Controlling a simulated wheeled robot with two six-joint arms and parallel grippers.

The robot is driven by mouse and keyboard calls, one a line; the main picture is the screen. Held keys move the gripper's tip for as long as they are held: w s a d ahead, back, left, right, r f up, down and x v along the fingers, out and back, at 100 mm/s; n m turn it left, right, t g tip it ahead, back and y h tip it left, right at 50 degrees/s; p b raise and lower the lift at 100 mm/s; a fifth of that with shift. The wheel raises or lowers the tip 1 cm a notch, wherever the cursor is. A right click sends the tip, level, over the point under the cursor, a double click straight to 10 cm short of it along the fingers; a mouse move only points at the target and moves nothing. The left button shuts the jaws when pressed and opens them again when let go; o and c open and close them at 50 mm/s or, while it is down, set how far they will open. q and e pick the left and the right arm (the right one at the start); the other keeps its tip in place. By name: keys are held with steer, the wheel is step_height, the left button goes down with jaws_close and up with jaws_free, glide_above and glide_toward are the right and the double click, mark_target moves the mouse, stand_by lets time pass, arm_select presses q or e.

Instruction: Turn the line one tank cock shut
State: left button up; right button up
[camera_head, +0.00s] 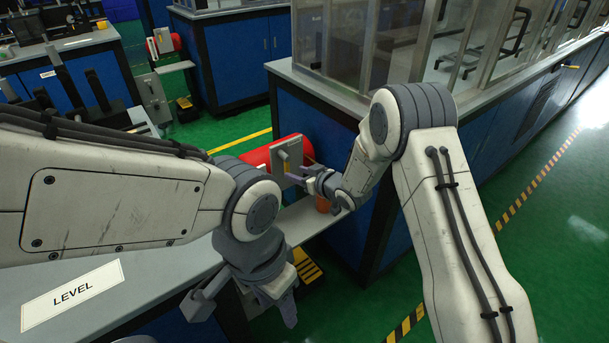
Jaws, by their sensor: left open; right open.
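A red tank (258,156) lies at the near end of the blue bench, in the middle of the view. A grey plate with a stubby grey handle (283,160) stands at its front; this looks like the cock, but its markings are too small to read. My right gripper (298,174) is open, its purple-grey fingers close to the plate and handle. I cannot tell whether they touch. My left gripper (283,304) is open and empty, hanging low in front of the bench edge, well below the tank. Its fingers are partly hidden by its own wrist.
An orange object (322,204) sits just below my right gripper. A white LEVEL sign (72,294) lies on the grey bench at lower left. A similar red tank with a grey plate (163,42) stands farther back. Green floor is clear at right.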

steer(key=shift+v, duration=2)
steer(key=shift+r, duration=0.1)
steer(key=s+d+r+g+h, duration=0.2)
steer(key=s+r+g, duration=0.1)
steer(key=s, duration=1)
steer(key=s+d+r+g+h, duration=0.2)
steer(key=s+r+g+h, duration=0.15)
steer(key=s, duration=0.95)
steer(key=s+d+r+g+h, duration=0.15)
steer(key=s+r+g, duration=0.25)
steer(key=s, duration=0.8)
step_height(320, 180, up, 16)
steer(key=s+p, duration=0.2)
steer(key=p, duration=1.4)
steer(key=shift+h, duration=0.3)
